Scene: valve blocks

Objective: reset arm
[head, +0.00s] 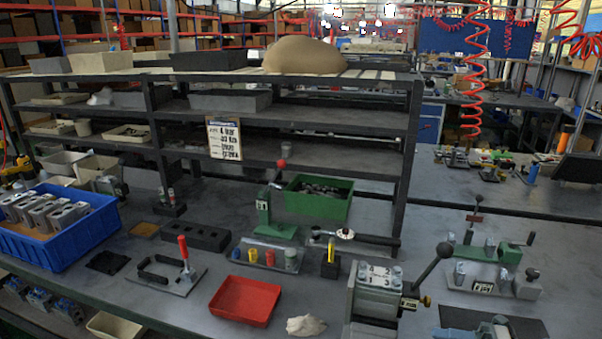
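Neither of my grippers shows in the head view, and no arm of mine can be made out. Several grey metal valve blocks (45,212) sit in a blue bin (82,243) at the left of the table. A larger grey block marked with numerals (378,276) stands at the front right, with a black ball-ended lever (431,267) beside it.
An empty red tray (244,300) and a white crumpled cloth (306,326) lie at the front. Behind are a red-handled clamp plate (184,262), a green fixture (266,222) and a green bin (318,198). A dark shelf rack (285,157) rises over the table's back.

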